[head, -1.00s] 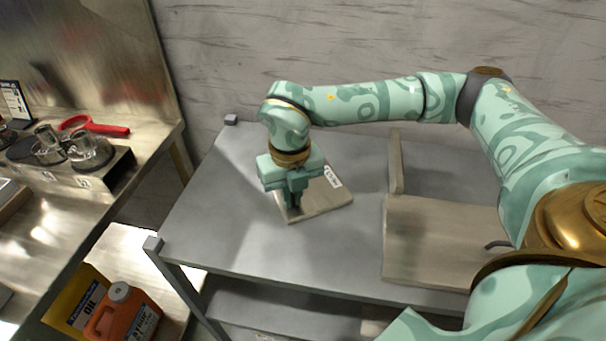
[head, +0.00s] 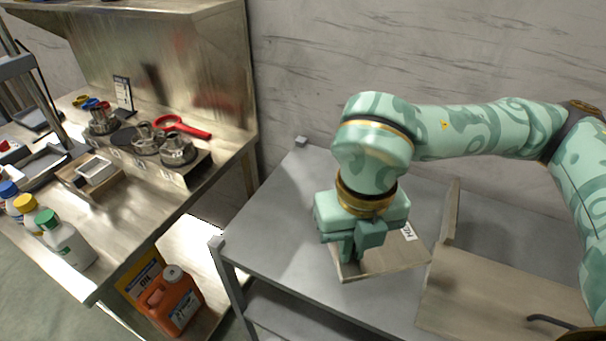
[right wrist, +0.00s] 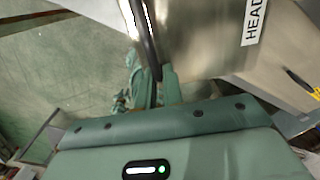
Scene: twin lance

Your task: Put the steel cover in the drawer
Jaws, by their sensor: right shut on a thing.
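A flat steel-coloured plate (head: 395,259) with a white label, which I take for the steel cover, is over the grey table at the middle right of the head view. My right gripper (head: 352,252) points down and is shut on the plate near its left side. The plate also shows close up in the right wrist view (right wrist: 205,45), with "HEAD" readable on its label. I cannot tell whether it touches the table. A larger pale panel (head: 480,292) with a dark handle (head: 552,321) lies to its right; I cannot tell if this is the drawer. My left gripper is out of view.
The grey table (head: 290,235) is bare left of the plate. A narrow upright strip (head: 450,212) stands behind the panel. At left, a steel bench (head: 130,215) holds metal pots, a red-handled tool (head: 184,128) and bottles. An orange jug (head: 172,303) stands below.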

